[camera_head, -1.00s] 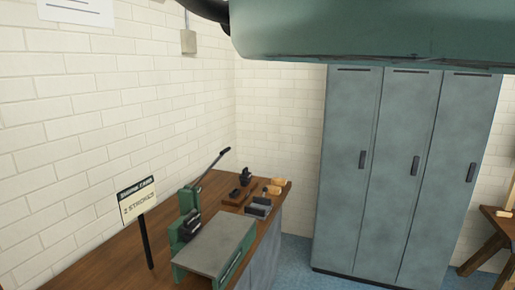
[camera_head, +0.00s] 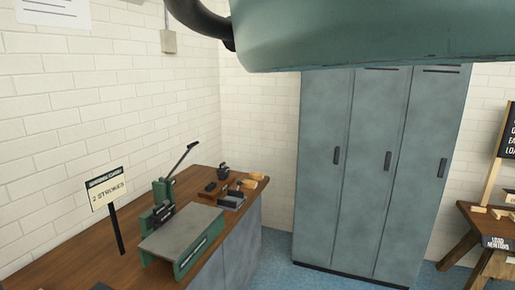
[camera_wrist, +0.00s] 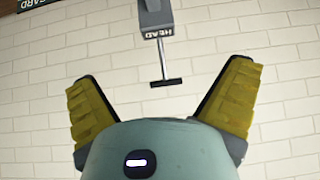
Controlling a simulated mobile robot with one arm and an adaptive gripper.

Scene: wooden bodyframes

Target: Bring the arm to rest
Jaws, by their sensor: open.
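My gripper (camera_wrist: 158,95) shows in the wrist view with its two yellow-padded fingers spread wide apart and nothing between them. Behind it is a white brick wall (camera_wrist: 80,50). In the head view a teal part of my arm (camera_head: 370,35) with a dark cable crosses the top of the picture. My gripper is out of the head view.
A wooden bench (camera_head: 70,255) at the lower left holds a green lever machine (camera_head: 185,240), small tools and a sign reading "2 STROKES" (camera_head: 107,190). Grey lockers (camera_head: 375,175) stand at centre right. A wooden table (camera_head: 480,225) is at the right edge. Blue floor lies between.

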